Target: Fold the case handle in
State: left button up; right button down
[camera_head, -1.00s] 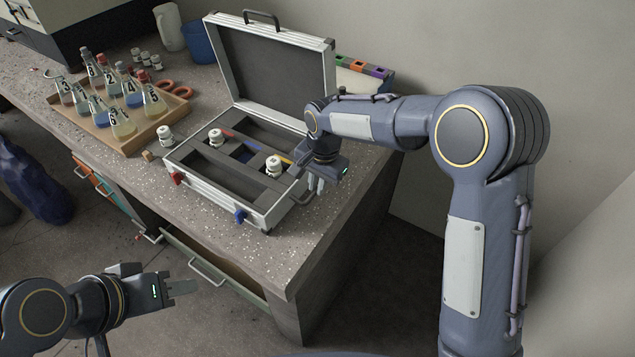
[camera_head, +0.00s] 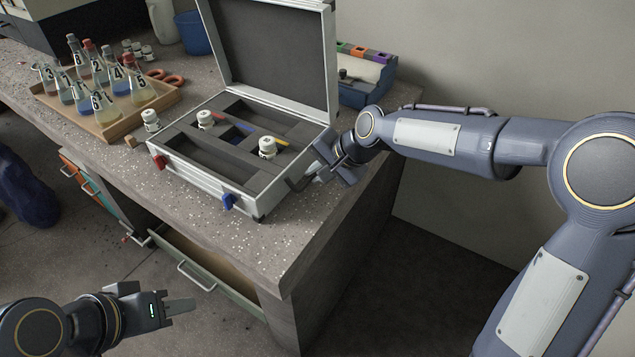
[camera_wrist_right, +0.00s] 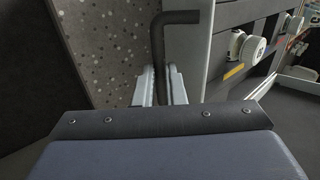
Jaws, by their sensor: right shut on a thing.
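An open silver case (camera_head: 188,178) with grey foam lies on the bench, lid raised at the back. A dark bent handle (camera_head: 294,186) sticks out from its right side; it also shows in the right wrist view (camera_wrist_right: 158,48), standing out from the case wall with bench surface beside it. My right gripper (camera_head: 316,176) is at the case's right side, shut on the handle, whose bar runs between the two pale fingers (camera_wrist_right: 159,86).
White-capped jars (camera_head: 267,147) sit in the case. A wooden tray (camera_head: 108,132) of flasks stands to its left, and a blue-based rack (camera_head: 372,88) behind its right side. A drawer (camera_head: 205,268) stands open below. The bench's front right corner is clear.

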pick_arm(q)
jog(key=shift+f+b, duration=0.7)
jog(key=shift+f, duration=0.45)
pick_arm(e)
jog(key=shift+f+t+y, duration=0.2)
jog(key=shift+t+y, duration=0.1)
jog(key=shift+y, duration=0.1)
jog(key=c, duration=1.5)
grip_release()
jog(key=shift+r, duration=0.1)
